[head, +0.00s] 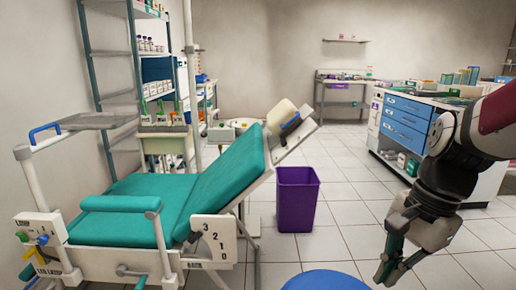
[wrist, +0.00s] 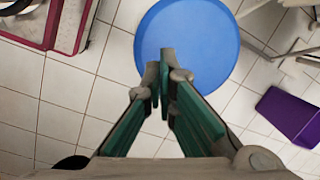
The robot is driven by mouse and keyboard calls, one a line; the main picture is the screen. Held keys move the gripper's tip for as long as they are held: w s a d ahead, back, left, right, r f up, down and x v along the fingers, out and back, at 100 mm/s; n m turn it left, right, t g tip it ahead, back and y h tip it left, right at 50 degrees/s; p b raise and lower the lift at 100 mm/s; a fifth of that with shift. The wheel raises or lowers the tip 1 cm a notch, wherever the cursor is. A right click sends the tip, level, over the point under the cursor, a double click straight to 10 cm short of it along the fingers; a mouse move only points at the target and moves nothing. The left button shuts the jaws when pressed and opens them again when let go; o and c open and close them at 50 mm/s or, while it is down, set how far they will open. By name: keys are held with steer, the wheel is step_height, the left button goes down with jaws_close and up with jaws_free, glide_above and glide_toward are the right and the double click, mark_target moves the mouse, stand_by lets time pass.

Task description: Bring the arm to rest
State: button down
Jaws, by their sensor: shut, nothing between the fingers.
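My gripper (head: 388,278) hangs at the lower right of the head view, pointing down beside a round blue stool seat (head: 325,280). In the wrist view my gripper (wrist: 163,88) has its fingertips together with nothing between them. The blue seat (wrist: 190,35) shows beyond and below the fingertips there. My arm is bent, coming in from the right edge of the head view.
A teal dental chair (head: 130,205) fills the left. A purple bin (head: 297,200) stands on the tiled floor in the middle. A cabinet with blue drawers (head: 405,125) stands behind my arm at right. Floor between bin and cabinet is clear.

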steer(key=s+a+r+n+h, duration=0.1)
steer(key=s+a+n, duration=0.1)
steer(key=s+n, duration=0.65)
steer(key=s+a+r+n+h, duration=0.15)
steer(key=s+n, duration=0.35)
steer(key=s, duration=0.6)
step_height(320, 180, up, 30)
steer(key=t+p, duration=0.4)
steer(key=p, duration=2.4)
steer(key=shift+d+r, duration=0.25)
steer(key=shift+m, duration=0.25)
